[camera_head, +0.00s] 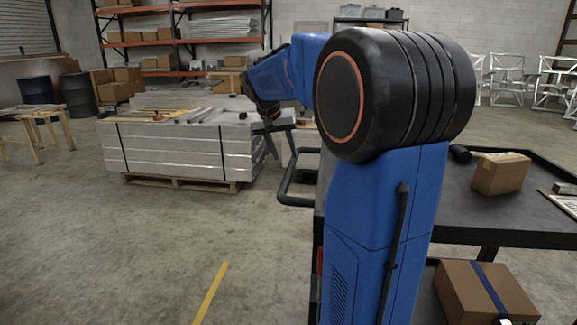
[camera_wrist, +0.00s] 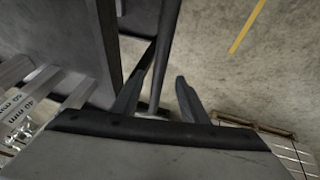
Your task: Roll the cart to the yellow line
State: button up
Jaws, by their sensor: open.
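The black cart (camera_head: 465,222) stands at the right in the head view, partly hidden behind my blue arm. Its bar handle (camera_head: 283,180) sticks out from its left end. The yellow line (camera_head: 211,293) is on the floor at lower left, apart from the cart; it also shows in the wrist view (camera_wrist: 247,25). My gripper (camera_head: 286,127) is near the upper part of the handle. In the wrist view my gripper (camera_wrist: 166,80) is open, and the dark handle bar (camera_wrist: 168,45) runs between its fingers. I cannot tell whether they touch it.
A cardboard box (camera_head: 500,174) sits on the cart's top and another box (camera_head: 487,292) on its lower shelf. A pallet stack of metal bars (camera_head: 175,152) stands behind the handle. A wooden trestle (camera_head: 42,128) is at far left. The floor around the line is clear.

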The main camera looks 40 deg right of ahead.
aim_at(289, 166)
jog(key=x, duration=0.6)
jog(key=shift+d+f, duration=0.15)
jog(key=shift+f, duration=0.15)
grip_shut()
